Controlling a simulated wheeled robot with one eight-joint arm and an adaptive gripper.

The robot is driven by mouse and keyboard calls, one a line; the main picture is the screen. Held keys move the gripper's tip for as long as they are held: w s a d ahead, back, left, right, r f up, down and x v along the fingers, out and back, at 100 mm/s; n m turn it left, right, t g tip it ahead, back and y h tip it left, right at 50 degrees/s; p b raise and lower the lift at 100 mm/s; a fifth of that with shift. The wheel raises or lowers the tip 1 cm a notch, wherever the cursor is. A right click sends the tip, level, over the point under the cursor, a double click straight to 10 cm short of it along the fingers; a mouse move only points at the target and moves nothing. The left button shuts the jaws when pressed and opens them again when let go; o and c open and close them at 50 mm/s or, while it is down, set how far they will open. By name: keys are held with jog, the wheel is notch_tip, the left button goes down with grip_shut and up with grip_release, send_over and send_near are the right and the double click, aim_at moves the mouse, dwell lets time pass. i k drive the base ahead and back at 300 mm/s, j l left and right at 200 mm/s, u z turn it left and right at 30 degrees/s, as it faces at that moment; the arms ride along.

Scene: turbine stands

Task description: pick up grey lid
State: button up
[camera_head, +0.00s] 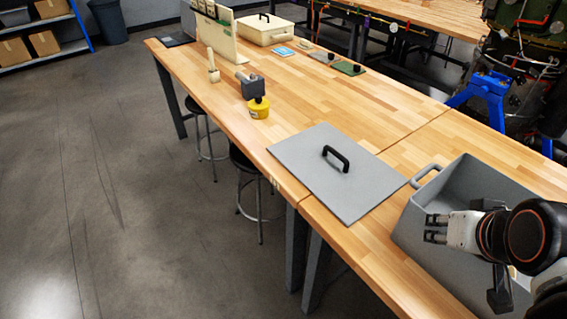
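The grey lid (318,181) is a flat square plate lying on the wooden table, near the front edge. A black arched handle (336,157) stands up from its middle. My gripper (435,229) is at the right, above the open grey bin and to the right of the lid, apart from it. Its two dark fingertips look spaced apart with nothing seen between them. My arm hides part of the bin.
The open grey bin (412,232) stands on the near table (359,248), close to the lid's right corner. A yellow container (258,108), a grey tool (249,87) and a wooden-handled item (213,68) stand beyond the lid. A beige lidded box (265,36) is farther back. Table around the lid's far side is clear.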

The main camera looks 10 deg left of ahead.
aim_at(350, 181)
jog(key=u, duration=0.55)
jog(key=z, duration=1.25)
jog(key=u, duration=1.25)
jog(key=i+j+z, duration=0.55)
jog(key=j+z, duration=0.25)
jog(key=i+j+z, duration=0.2)
jog(key=j+z, duration=0.2)
